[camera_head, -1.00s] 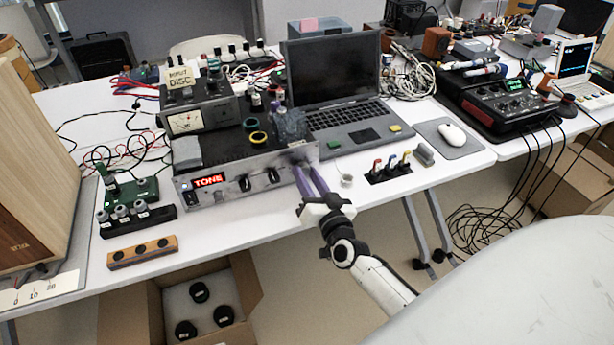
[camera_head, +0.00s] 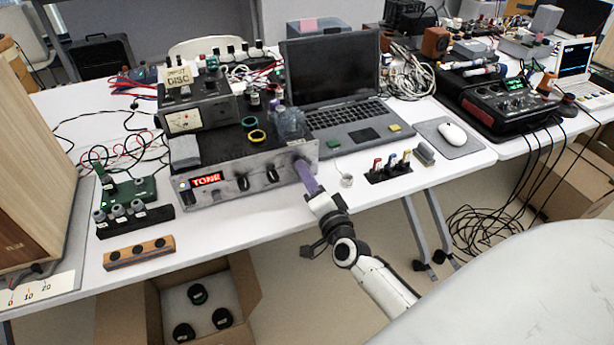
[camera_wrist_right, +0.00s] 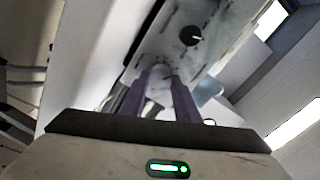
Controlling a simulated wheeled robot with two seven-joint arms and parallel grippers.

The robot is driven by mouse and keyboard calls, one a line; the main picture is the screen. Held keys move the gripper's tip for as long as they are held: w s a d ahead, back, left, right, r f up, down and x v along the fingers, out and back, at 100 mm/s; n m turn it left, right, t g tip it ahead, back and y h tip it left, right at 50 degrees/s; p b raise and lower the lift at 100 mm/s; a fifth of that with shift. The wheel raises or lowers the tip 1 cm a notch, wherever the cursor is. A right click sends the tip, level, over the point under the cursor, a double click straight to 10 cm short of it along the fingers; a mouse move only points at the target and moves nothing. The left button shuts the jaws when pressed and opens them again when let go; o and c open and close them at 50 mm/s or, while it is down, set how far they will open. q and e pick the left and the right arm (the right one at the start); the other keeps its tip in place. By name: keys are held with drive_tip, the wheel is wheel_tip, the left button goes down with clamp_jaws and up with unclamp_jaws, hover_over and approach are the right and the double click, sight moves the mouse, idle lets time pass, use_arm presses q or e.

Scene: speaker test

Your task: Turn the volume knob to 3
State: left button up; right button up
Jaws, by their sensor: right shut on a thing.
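The silver amplifier (camera_head: 222,187) stands on the white table with its front panel towards me and a lit red TONE display (camera_head: 206,180). My right gripper (camera_head: 301,166) has its purple fingers against the right end of the panel. In the right wrist view, the gripper (camera_wrist_right: 163,74) is shut on the volume knob (camera_wrist_right: 164,70), with one finger on each side. The fingers mostly hide this knob; its pointer and scale cannot be read. A black knob (camera_wrist_right: 190,36) with a white pointer line sits farther along the panel. My left gripper is not in view.
A laptop (camera_head: 352,118) stands right of the amplifier. A wooden block (camera_head: 140,252) lies at the left. Open floor shows below the right gripper.

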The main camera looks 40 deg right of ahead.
drive_tip(key=shift+f, duration=0.1)
idle(0.4)
drive_tip(key=o, duration=1.1)
drive_tip(key=shift+c, duration=0.2)
drive_tip(key=v, duration=1)
drive_tip(key=shift+s, duration=0.15)
drive_tip(key=shift+a, duration=0.2)
